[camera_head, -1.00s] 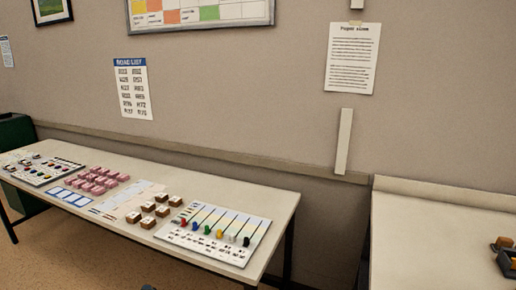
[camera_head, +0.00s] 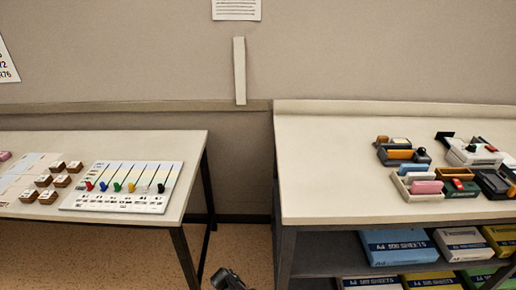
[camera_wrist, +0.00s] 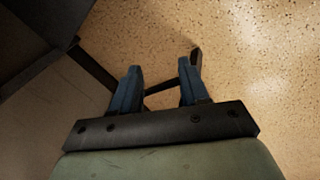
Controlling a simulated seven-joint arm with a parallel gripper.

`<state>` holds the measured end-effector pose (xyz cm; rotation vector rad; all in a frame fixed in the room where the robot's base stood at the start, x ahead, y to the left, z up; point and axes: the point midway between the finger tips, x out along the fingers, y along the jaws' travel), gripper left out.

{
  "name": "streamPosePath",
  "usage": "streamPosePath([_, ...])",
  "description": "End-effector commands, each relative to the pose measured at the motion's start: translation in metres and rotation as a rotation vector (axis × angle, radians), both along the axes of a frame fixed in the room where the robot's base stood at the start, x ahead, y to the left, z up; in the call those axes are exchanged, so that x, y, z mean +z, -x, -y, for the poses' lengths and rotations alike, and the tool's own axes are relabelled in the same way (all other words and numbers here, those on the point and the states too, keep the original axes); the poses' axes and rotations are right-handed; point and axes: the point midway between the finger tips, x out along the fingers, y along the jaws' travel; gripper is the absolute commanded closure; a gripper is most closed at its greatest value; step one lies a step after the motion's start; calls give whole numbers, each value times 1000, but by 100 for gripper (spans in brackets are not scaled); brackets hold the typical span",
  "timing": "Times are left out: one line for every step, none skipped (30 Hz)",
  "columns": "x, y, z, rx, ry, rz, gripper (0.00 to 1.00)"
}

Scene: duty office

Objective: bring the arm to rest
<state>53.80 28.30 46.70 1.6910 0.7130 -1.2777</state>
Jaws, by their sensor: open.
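My gripper (camera_wrist: 160,82) shows in the wrist view with its two blue-grey fingers apart and nothing between them. Speckled tan floor lies below and beyond the fingers. In the head view, a dark part of my arm (camera_head: 228,279) shows at the bottom edge, low in front of the gap between the two tables. The fingers cannot be made out there.
The left table (camera_head: 150,145) holds a white board with coloured pegs (camera_head: 125,187) and several brown blocks (camera_head: 48,181). The right bench (camera_head: 325,165) holds stamps and trays (camera_head: 420,185), with paper packs (camera_head: 398,246) on its shelf. Floor (camera_head: 235,245) shows between them.

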Motion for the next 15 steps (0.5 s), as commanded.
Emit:
streamPosePath([-7,10,29,-63,12,-38,55])
streamPosePath([-11,16,43,-98,18,-61,55])
streamPosePath([-16,23,61,-145,25,-90,55])
streamPosePath([-19,29,75,-181,30,-112,55])
streamPosePath([-22,36,87,-216,34,-134,55])
streamPosePath([-27,45,104,-262,41,-164,55])
streamPosePath([-29,52,116,-299,45,-185,55])
streamPosePath([-32,60,127,-333,49,-208,55])
streamPosePath([-35,71,142,-379,55,-237,55])
streamPosePath([-37,79,153,-415,58,-259,55])
streamPosePath([-39,87,163,-450,62,-282,55])
streamPosePath([-41,99,177,-495,67,-312,55])
streamPosePath([-42,108,186,-530,70,-335,55])
streamPosePath([-44,117,195,-565,73,-358,55])
streamPosePath([-45,130,207,-610,78,-388,55])
